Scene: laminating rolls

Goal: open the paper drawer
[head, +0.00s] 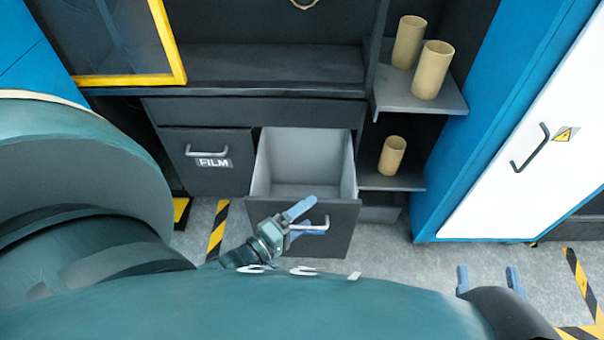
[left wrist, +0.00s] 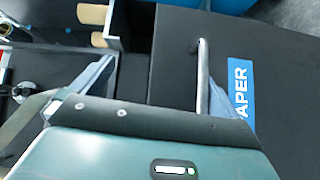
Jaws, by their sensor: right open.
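The paper drawer (head: 342,242) is pulled well out of the dark cabinet, and its pale, empty inside shows in the head view. Its front (left wrist: 285,100) fills the right of the left wrist view, with a blue label partly reading "APER". My left gripper (head: 317,217) is open at the drawer's bar handle (head: 313,227). In the left wrist view the handle (left wrist: 203,75) lies between the spread fingers, close beside the right finger; I cannot tell whether they touch. My right gripper (head: 490,278) is open and empty over the floor at the lower right.
A closed FILM drawer (head: 210,177) is left of the open one. Cardboard rolls stand on an upper shelf (head: 430,98) and a lower shelf (head: 408,182). A white door (head: 530,130) in a blue frame is at the right. Grey floor (head: 400,250) is clear between.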

